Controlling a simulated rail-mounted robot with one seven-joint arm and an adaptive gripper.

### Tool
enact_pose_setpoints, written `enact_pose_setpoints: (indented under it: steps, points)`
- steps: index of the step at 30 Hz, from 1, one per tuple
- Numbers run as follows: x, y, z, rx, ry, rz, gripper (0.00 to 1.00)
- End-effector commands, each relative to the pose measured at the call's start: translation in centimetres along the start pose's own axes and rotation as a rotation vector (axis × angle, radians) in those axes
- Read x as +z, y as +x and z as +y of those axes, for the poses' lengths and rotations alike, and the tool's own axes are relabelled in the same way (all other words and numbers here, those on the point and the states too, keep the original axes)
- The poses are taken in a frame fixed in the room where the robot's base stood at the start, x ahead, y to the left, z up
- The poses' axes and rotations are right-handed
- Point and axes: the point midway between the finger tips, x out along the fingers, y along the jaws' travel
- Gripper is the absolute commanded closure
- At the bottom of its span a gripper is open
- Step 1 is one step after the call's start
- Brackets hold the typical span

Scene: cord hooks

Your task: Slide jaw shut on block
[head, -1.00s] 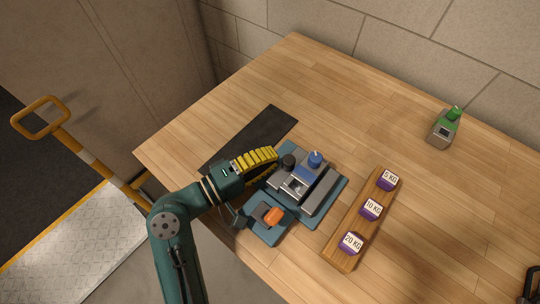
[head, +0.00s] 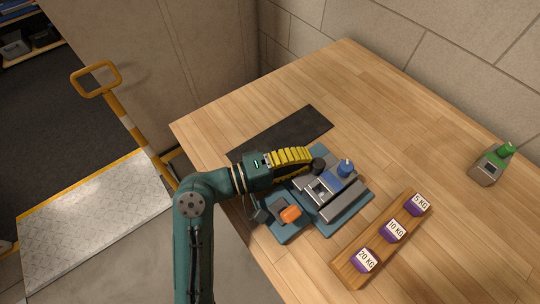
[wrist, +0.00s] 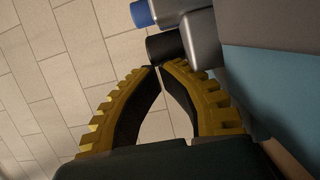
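A grey vise-like fixture (head: 341,208) sits on a blue-green base plate (head: 362,196) near the table's front edge. It carries a black knob (head: 318,165) and a blue knob (head: 346,168). A small pale block (head: 319,190) seems to sit in the fixture's gap; its contact with the jaws cannot be made out. My gripper (head: 311,157), with yellow ribbed fingers, reaches the black knob from the left. In the wrist view my gripper's fingertips (wrist: 161,67) nearly meet, with nothing seen between them, right by the black knob (wrist: 165,47). Whether they touch it is unclear.
An orange piece (head: 290,214) sits on a smaller plate in front. A wooden rack (head: 377,246) with several purple weights stands to the right. A black mat (head: 283,134) lies behind my gripper. A green-topped device (head: 490,166) stands far right. The back of the table is clear.

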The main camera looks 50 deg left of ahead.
Motion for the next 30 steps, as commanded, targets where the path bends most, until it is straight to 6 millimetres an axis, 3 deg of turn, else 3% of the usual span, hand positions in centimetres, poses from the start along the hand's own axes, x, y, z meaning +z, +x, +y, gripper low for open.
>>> enact_pose_setpoints:
  steps: [8,9,15,19,30]
  points:
    - [-3.0,-2.1,-0.9,0.001,0.006,-0.009,1.0]
    - [-2.8,-3.4,0.1,-0.001,0.0,-0.007,1.0]
    - [-2.8,-8.7,0.2,-0.001,-0.001,-0.008,1.0]
    - [-2.7,-10.9,0.1,0.0,-0.001,-0.01,1.0]
    - [-2.6,-11.8,0.0,0.0,0.0,-0.015,1.0]
